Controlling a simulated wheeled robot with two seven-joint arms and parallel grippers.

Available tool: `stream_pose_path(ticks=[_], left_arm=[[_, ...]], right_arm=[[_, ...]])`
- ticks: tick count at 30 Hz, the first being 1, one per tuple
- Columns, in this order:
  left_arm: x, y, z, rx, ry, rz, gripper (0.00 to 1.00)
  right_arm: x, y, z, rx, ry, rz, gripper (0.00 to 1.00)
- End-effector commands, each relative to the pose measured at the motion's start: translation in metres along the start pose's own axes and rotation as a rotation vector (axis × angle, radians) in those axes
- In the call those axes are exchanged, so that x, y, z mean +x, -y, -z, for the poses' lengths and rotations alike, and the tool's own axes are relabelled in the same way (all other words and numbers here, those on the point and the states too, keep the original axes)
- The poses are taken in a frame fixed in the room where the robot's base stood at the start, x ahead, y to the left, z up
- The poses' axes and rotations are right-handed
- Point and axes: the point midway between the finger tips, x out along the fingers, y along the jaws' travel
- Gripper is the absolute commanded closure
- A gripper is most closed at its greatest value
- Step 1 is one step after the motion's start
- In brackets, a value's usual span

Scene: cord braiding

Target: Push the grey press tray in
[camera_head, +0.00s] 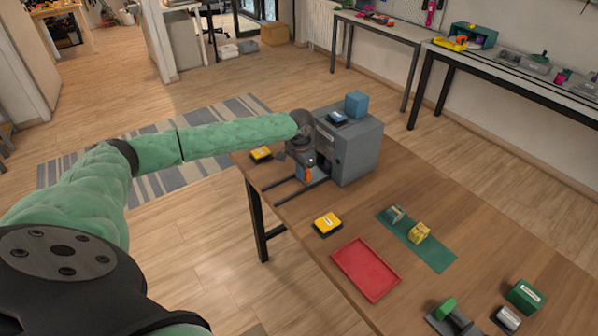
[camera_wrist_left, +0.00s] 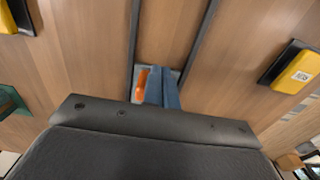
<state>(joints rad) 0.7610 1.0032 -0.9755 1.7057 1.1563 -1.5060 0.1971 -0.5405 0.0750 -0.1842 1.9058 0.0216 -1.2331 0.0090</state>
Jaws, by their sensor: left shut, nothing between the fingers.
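The grey press (camera_head: 358,152) is a box on the table's far part, with two dark rails (camera_head: 289,192) running out of it to the left. My left gripper (camera_head: 306,170) is at the press's open side, above the rails. In the left wrist view its blue fingers (camera_wrist_left: 162,88) are together with nothing between them. A small part of the grey press tray (camera_wrist_left: 176,74) shows behind the fingers, between the rails, with an orange piece (camera_wrist_left: 141,84) beside them. The gripper hides most of the tray; I cannot tell whether the fingers touch it. My right gripper is out of view.
A blue box (camera_head: 356,104) and a dark blue pad (camera_head: 337,118) sit on the press. Yellow-topped pads (camera_head: 327,223) (camera_head: 260,153) lie on either side of the rails. A red tray (camera_head: 366,270) and a green mat (camera_head: 432,252) with small blocks lie nearer.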

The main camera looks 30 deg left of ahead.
Motion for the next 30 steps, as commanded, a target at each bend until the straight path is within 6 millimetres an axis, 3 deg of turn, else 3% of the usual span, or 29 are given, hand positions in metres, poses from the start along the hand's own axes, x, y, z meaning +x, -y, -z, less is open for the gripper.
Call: stream_pose_path(ticks=[30], left_arm=[[-0.001, 0.000, 0.015, 0.001, -0.001, 0.000, 1.00]], right_arm=[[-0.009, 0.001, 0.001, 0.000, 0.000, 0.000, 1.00]])
